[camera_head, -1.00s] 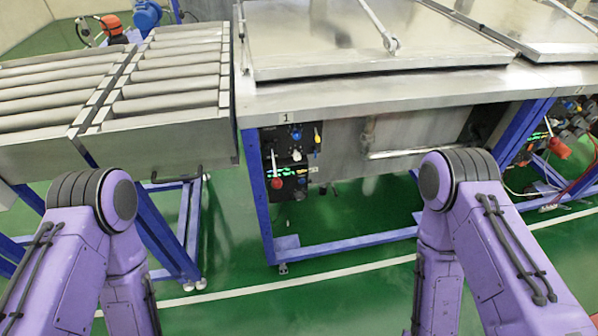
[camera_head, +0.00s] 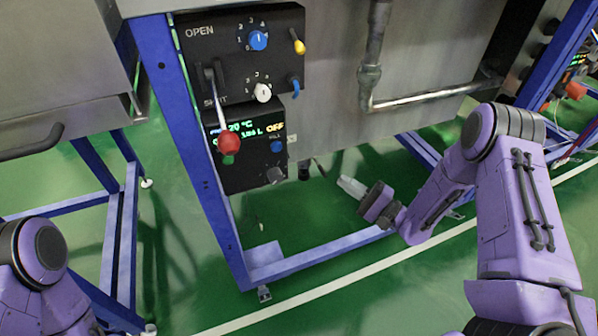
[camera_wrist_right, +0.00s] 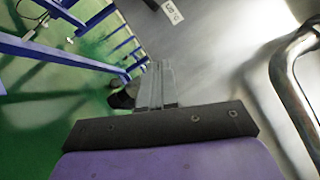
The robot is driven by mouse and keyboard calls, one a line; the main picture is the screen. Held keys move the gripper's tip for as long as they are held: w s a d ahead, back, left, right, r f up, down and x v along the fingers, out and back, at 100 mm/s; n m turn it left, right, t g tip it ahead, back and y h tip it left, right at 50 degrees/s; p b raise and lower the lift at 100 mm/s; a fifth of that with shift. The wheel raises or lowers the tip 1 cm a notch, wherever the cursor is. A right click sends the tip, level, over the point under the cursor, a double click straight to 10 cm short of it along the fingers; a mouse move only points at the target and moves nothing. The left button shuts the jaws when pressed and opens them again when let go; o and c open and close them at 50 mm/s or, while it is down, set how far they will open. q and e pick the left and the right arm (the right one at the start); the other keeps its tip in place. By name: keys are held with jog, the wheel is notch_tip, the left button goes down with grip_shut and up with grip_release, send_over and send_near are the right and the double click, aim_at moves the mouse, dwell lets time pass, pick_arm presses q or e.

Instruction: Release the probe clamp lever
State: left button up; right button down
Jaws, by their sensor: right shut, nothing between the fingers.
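The black control panel (camera_head: 240,55) is on the front of the steel machine. A long lever with a red ball knob (camera_head: 229,144) hangs down its left side, by the words OPEN and SHUT. A small yellow lever (camera_head: 298,43) is at the top right and a small blue lever (camera_head: 295,85) is below it. I cannot read which one is the probe clamp lever. My right gripper (camera_head: 345,183) is shut and empty, below and right of the panel, apart from it. Its fingers also show in the right wrist view (camera_wrist_right: 155,82). My left gripper is out of view.
A blue frame leg (camera_head: 180,110) stands just left of the panel. A steel pipe (camera_head: 372,75) runs down and then right, to the panel's right; a pipe (camera_wrist_right: 290,75) is close in the right wrist view. The green floor between is open.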

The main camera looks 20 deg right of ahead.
jog(key=s+a+r+b+x, duration=0.1)
jog(key=s+a+b+x, duration=0.1)
jog(key=x, duration=1)
jog(key=shift+w+a, duration=0.25)
jog(key=shift+r, duration=0.15)
jog(key=r+n+p, duration=0.1)
jog(key=p, duration=0.1)
jog(key=a+r+n+g+p, duration=0.1)
jog(key=p, duration=0.2)
